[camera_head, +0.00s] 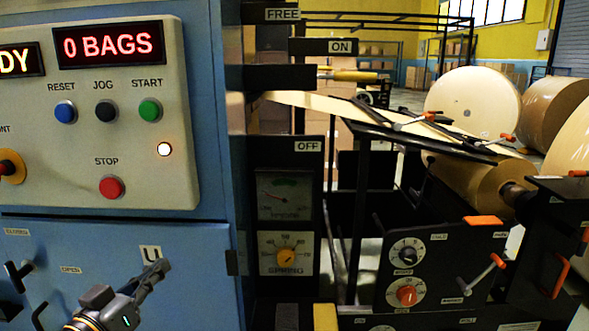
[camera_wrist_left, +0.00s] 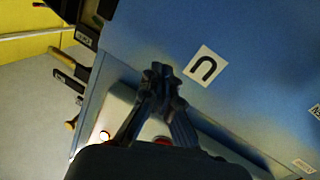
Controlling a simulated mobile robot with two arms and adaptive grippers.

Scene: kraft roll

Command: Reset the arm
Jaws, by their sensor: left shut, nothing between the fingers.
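My left gripper (camera_head: 157,270) is low in the head view, in front of the blue cabinet (camera_head: 215,270) and just below a white label marked "U" (camera_head: 150,252). Its fingers are shut with nothing between them. In the left wrist view the left gripper (camera_wrist_left: 160,72) points at the blue cabinet face, with the U label (camera_wrist_left: 205,66) to the right of the fingertips. I cannot tell whether the fingers touch the cabinet. My right gripper is in neither view.
Above the gripper is a control panel (camera_head: 130,185) with RESET (camera_head: 65,111), JOG (camera_head: 106,111), START (camera_head: 150,110) and STOP (camera_head: 111,187) buttons. Its display (camera_head: 108,44) reads "0 BAGS". Black handles (camera_head: 18,275) stick out at lower left. Machine frames and paper rolls (camera_head: 472,103) stand right.

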